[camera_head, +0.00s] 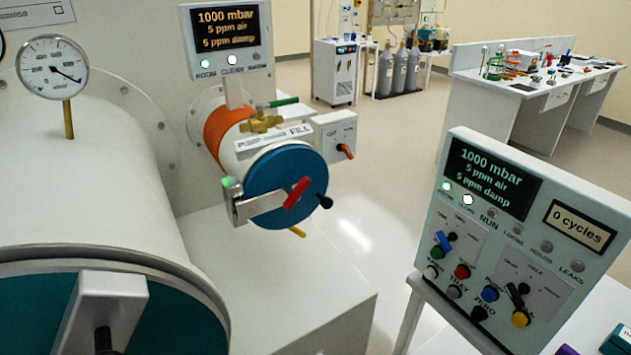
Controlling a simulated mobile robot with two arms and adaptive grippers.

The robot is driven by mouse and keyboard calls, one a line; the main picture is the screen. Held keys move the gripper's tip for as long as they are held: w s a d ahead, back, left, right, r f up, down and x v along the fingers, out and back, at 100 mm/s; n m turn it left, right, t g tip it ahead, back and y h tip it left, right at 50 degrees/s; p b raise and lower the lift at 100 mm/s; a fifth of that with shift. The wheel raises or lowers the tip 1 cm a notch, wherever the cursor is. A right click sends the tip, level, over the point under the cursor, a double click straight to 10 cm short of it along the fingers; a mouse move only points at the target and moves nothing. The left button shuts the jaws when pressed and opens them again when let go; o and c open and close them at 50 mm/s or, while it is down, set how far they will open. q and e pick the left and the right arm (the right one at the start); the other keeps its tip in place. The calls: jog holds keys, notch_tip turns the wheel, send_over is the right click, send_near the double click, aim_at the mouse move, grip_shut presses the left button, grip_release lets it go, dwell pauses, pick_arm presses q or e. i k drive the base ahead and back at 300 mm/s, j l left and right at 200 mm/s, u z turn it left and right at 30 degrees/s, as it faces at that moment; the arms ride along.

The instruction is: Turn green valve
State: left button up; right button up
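The green valve is a brass valve body (262,122) with a green lever handle (279,103). It sits on top of the small antechamber cylinder, just above the white FILL label (274,137). The green lever points to the right, roughly level. Neither of my grippers shows in the head view, so nothing is seen touching the valve.
The small antechamber has a blue door (287,187) with a red handle (297,192). A large chamber with a gauge (53,67) fills the left. A control panel (515,235) stands at right. Open floor (372,190) lies between; a cluttered bench (535,75) is behind.

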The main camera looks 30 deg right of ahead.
aim_at(283, 101)
jog(key=k+l+u, duration=0.15)
jog(key=u, duration=0.2)
jog(key=k+l+u, duration=0.2)
jog(key=l+u, duration=0.2)
